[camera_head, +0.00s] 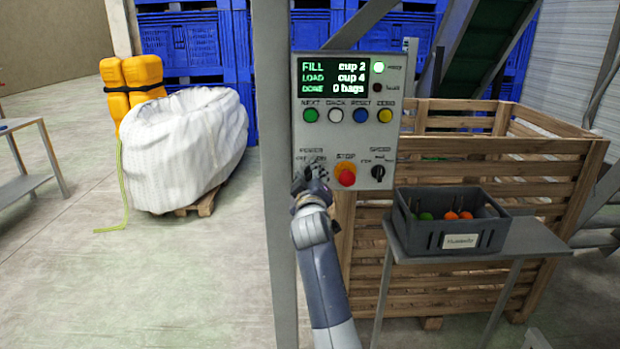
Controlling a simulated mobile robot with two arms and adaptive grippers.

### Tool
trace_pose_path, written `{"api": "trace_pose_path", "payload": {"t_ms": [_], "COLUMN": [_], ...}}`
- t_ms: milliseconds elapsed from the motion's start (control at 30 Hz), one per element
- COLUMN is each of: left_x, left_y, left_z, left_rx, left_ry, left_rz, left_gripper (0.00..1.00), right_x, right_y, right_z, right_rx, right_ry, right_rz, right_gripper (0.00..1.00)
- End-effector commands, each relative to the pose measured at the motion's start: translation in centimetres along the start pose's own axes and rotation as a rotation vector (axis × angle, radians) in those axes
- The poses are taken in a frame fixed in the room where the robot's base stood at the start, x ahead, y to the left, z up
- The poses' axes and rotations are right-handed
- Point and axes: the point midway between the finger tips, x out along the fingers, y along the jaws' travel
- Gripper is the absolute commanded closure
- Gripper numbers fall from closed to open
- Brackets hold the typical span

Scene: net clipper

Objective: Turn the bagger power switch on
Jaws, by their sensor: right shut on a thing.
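The power switch is at the panel's lower left under the POWER label (311,152), mostly hidden by my gripper. My right gripper (312,177) is at this switch, its jaws shut on what seems to be the switch knob. The knob's angle cannot be made out. My left gripper is not in view.
A red stop button (346,175) and a black speed knob (378,172) sit right of my gripper. Green, white, blue and yellow buttons line the row above. A grey crate (425,236) on a small table and a wooden crate (470,282) stand to the right.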

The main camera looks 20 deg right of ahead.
Motion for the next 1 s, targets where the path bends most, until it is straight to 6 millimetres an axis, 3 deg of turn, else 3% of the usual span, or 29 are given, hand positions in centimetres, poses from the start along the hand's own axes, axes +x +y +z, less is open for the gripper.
{"api": "trace_pose_path", "payload": {"t_ms": [333,367,433,467,1000], "left_x": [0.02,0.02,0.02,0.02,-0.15], "left_y": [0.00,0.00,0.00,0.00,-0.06], "left_z": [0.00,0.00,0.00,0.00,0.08], "left_rx": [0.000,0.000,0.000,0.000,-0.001], "left_ry": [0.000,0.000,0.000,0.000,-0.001], "left_rz": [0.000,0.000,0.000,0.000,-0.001], "left_gripper": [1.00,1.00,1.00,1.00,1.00], "right_x": [-0.01,0.00,0.00,0.00,0.01], "right_y": [-0.21,-0.21,-0.20,-0.19,0.01], "right_z": [0.19,0.19,0.17,0.16,0.02], "right_rx": [0.007,0.007,0.006,0.006,-0.031], "right_ry": [-0.004,-0.004,-0.004,-0.003,-0.001], "right_rz": [-0.005,-0.005,-0.004,-0.004,-0.001], "right_gripper": [0.89,0.63,0.47,0.45,0.45]}}
